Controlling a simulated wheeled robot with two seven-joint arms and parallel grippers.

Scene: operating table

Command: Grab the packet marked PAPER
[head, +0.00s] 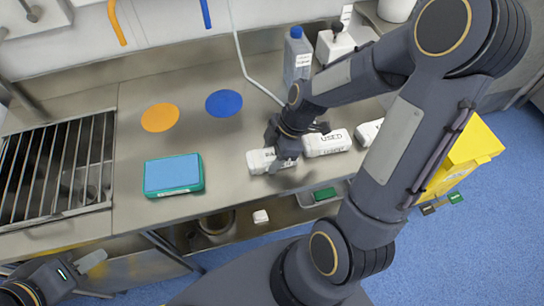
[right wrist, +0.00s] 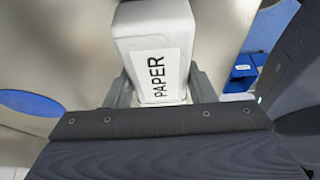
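The white packet marked PAPER (right wrist: 152,30) fills the upper middle of the right wrist view, its label facing the camera. In the head view this white packet (head: 257,162) lies on the steel table, partly hidden by my right gripper (head: 283,160). In the right wrist view my right gripper's two fingers (right wrist: 162,88) stand on either side of the packet, close to its sides. I cannot tell whether they press on it. My left gripper (head: 88,268) is at the lower left of the head view, away from the packet; its fingers are not clear.
A white packet marked USED (head: 326,143) lies just right of the PAPER packet, with another white packet (head: 368,132) beyond. A teal-and-blue box (head: 173,175) lies to the left. A grey bottle (head: 297,58) stands behind. Orange (head: 160,117) and blue discs (head: 223,103) mark the table.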

